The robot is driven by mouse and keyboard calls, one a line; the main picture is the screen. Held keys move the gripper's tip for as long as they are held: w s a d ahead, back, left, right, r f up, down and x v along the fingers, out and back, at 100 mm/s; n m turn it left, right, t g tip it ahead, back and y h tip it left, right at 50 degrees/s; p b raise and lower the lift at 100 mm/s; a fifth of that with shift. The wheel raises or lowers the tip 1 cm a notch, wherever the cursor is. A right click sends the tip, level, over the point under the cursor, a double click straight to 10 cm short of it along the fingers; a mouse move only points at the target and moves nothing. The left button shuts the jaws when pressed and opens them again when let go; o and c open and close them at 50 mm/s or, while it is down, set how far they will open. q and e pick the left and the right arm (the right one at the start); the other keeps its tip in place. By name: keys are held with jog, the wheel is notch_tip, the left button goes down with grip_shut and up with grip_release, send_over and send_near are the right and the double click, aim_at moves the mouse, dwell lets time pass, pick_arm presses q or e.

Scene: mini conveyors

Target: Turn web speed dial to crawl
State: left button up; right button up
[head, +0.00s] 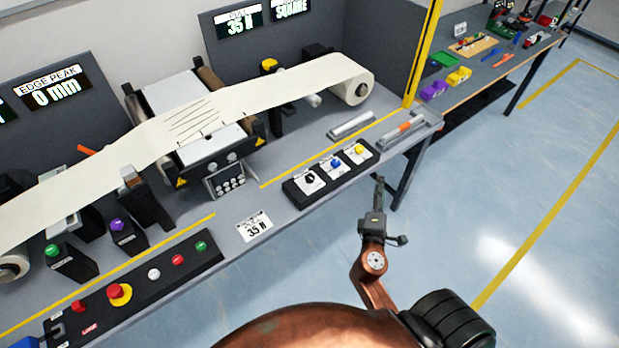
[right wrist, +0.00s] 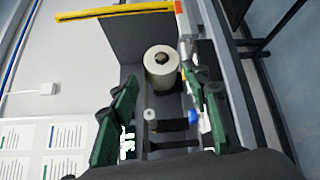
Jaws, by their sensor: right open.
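A black dial panel (head: 329,174) lies at the table's front edge in the head view. It carries three knobs on white plates: a black knob (head: 310,178), a blue knob (head: 336,163) and a yellow knob (head: 359,149). Their lettering is too small to read, so I cannot tell which is the web speed dial. My right gripper (head: 379,187) is just right of the panel, past the table's front edge, apart from the knobs. In the right wrist view its two green-padded fingers (right wrist: 166,100) are spread with nothing held. My left gripper is not in view.
A cream web (head: 120,158) runs over rollers to a roll (head: 356,88). A button panel (head: 140,275) with a red stop lies front left. A bar with an orange grip (head: 405,127) lies right of the dials. The floor at right is clear.

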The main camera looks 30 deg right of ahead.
jog(key=w+a+r+n+t+y, duration=0.2)
jog(key=w+a+n+t, duration=0.2)
jog(key=w+a+n, duration=0.4)
jog(key=n+t+y, duration=0.1)
jog(key=n+y, duration=0.5)
jog(key=n, duration=0.8)
send_near(312, 182)
jog(key=x, duration=0.4)
jog(key=shift+w+d+r, duration=0.1)
jog(key=shift+d+r, duration=0.05)
jog(key=shift+r, duration=0.1)
jog(key=shift+w+f+t+y, duration=0.2)
jog(key=shift+w+t+y, duration=0.1)
jog(key=x, duration=0.7)
jog(key=shift+w, duration=0.1)
jog(key=shift+c, duration=0.4)
jog(key=c, duration=1.1)
